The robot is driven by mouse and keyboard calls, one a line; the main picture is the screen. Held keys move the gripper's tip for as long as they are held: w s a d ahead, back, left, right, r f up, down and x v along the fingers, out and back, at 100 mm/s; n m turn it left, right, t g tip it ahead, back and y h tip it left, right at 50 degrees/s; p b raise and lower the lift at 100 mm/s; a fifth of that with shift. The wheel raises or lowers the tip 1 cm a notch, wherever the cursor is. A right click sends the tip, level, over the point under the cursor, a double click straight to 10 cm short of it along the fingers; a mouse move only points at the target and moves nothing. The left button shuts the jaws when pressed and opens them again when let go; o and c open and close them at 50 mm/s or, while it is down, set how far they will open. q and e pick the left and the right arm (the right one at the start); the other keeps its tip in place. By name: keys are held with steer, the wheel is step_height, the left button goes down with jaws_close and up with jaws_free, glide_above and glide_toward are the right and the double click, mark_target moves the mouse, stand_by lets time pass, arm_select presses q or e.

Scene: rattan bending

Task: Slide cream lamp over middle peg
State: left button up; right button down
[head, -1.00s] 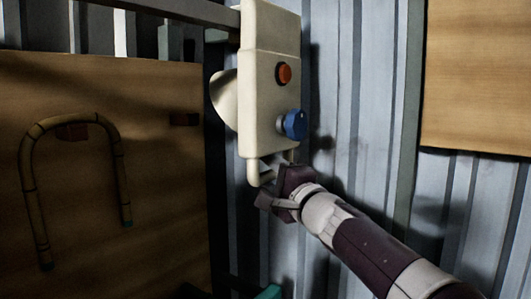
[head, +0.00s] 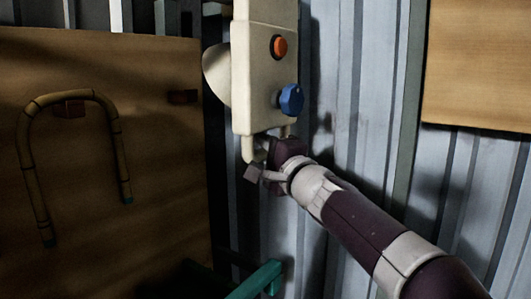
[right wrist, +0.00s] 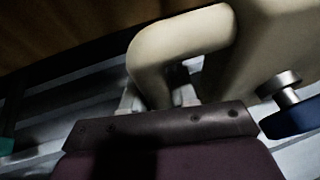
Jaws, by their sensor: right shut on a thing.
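The cream lamp (head: 255,65) is an upright box with an orange button (head: 280,47), a blue knob (head: 291,99), a cone-shaped shade (head: 215,76) on its left and a bent handle underneath. My right gripper (head: 262,165) is shut on the handle, which fills the top of the right wrist view (right wrist: 180,38). Two dark red pegs show on the wooden board: one (head: 70,110) under the arch of the bent rattan (head: 28,165), one (head: 183,97) near the board's right edge. I cannot tell which is the middle one. My left gripper is not in view.
The wooden board (head: 150,180) stands left of the lamp. Corrugated grey wall (head: 350,90) lies behind it, and another wooden panel (head: 480,65) is at upper right. A teal bar (head: 262,280) sticks up at the bottom. Space between lamp and board looks clear.

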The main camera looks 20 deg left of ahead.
mark_target(247, 160)
steer(key=s+b, duration=0.1)
steer(key=s+a+f+b, duration=0.1)
steer(key=s+b, duration=0.1)
steer(key=s, duration=0.1)
steer(key=shift+a+f, duration=0.15)
steer(key=shift+a, duration=0.15)
steer(key=s+a+b, duration=0.1)
steer(key=s+a, duration=0.2)
steer(key=s, duration=0.6)
steer(key=s+a+r+b, duration=0.1)
steer(key=s+a, duration=0.3)
steer(key=s, duration=0.6)
steer(key=shift+s+b, duration=0.15)
steer(key=shift+b, duration=0.6)
steer(key=c, duration=1)
jaws_free()
steer(key=shift+r, duration=0.1)
steer(key=shift+o, duration=0.2)
steer(key=shift+d, duration=0.1)
steer(key=b+v, duration=0.3)
steer(key=v, duration=0.9)
steer(key=shift+s+d, duration=0.2)
